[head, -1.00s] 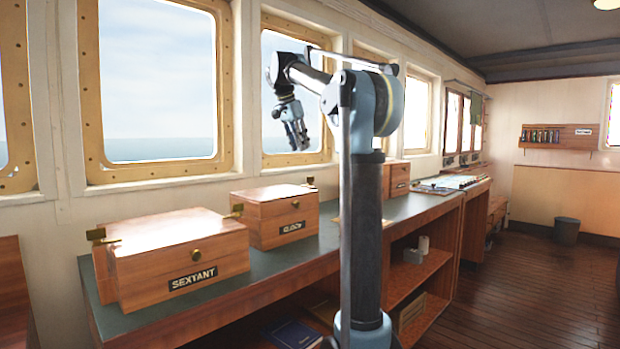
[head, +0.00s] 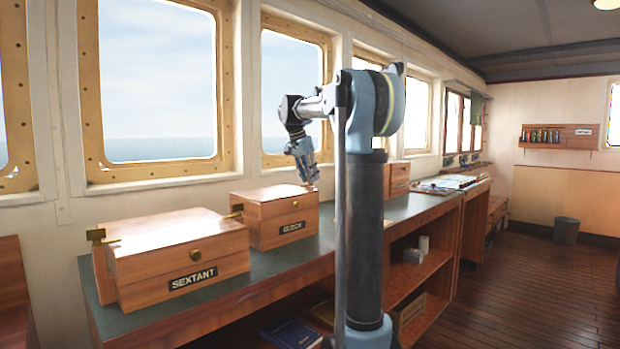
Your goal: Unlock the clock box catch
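The clock box (head: 268,231) is a wooden box labelled CLOCK on the green counter top, with its lid down. A small round brass knob (head: 296,203) is on its front. A brass catch (head: 234,211) sticks out at its left end. At its right end, where a brass piece showed earlier, my gripper (head: 312,183) now covers the view. My gripper points down at the box's right upper corner. I cannot tell whether it touches the box, and its fingers are too small to read as open or shut.
A wooden sextant box (head: 175,262) with brass fittings stands left of the clock box. Another wooden box (head: 397,175) stands beyond my arm. The counter (head: 330,222) has bare room right of the clock box. Windows line the wall behind.

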